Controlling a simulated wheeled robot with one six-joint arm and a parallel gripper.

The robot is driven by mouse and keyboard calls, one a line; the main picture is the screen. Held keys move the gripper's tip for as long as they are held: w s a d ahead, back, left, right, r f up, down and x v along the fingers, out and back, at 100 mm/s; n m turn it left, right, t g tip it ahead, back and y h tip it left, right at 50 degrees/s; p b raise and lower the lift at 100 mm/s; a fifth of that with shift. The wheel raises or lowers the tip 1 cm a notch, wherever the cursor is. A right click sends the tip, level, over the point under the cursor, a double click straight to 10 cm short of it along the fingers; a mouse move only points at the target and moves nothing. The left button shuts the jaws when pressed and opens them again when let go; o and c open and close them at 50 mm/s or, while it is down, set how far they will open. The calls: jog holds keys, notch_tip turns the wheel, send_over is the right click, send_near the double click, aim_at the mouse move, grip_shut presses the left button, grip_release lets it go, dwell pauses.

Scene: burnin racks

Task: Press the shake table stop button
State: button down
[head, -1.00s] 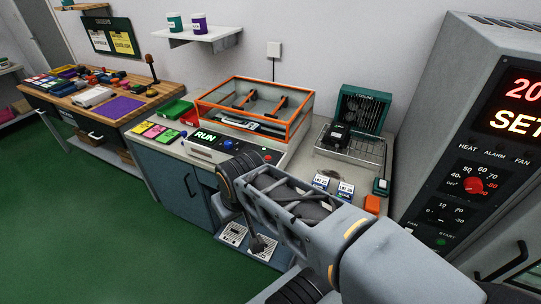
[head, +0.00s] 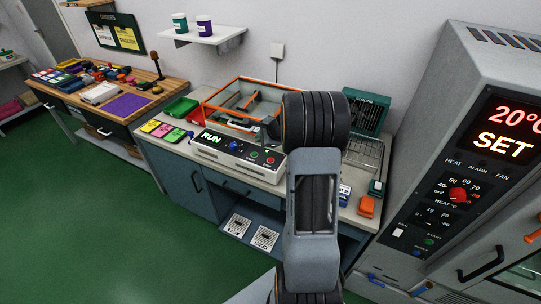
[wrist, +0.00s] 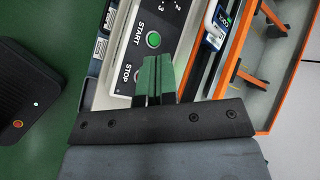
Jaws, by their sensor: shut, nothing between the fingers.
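The shake table's control panel (head: 222,153) is at the bench front in the head view, with a lit RUN display (head: 211,138) and a blue knob (head: 233,146). The red stop button (head: 270,161) is at its right end, beside the green start button (head: 253,154). In the wrist view the panel shows the green start button (wrist: 153,39) and the STOP label (wrist: 130,72). My gripper (wrist: 155,58) is shut and empty, its green fingers over the panel beside the STOP label. They hide most of the stop button there; contact cannot be told. In the head view my arm hides the gripper.
The orange-framed shake table enclosure (head: 240,82) stands behind the panel. A green tray (head: 181,107) and coloured cards (head: 162,130) lie left of it. A wire rack (head: 365,155) and an orange block (head: 366,206) are on the right, near the oven cabinet (head: 430,110).

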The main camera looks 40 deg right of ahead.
jog(key=d+m, duration=0.1)
jog(key=d+f+m, duration=0.1)
jog(key=d, duration=0.2)
jog(key=shift+w+d+f+m+h, duration=0.25)
jog(key=shift+w+f+m+h, duration=0.05)
jog(key=shift+f+m, duration=0.1)
jog(key=shift+f, duration=0.1)
jog(key=b, duration=0.5)
send_over(270, 161)
notch_tip(270, 161, down, 8)
jog(key=shift+w+d+r, duration=0.1)
jog(key=shift+d+r, duration=0.05)
jog(key=shift+r, duration=0.1)
jog(key=shift+f+b, duration=0.6)
jog(key=shift+b, duration=0.2)
jog(key=shift+f, duration=0.15)
dwell(0.9)
jog(key=shift+f+b, duration=0.25)
jog(key=shift+b, duration=0.3)
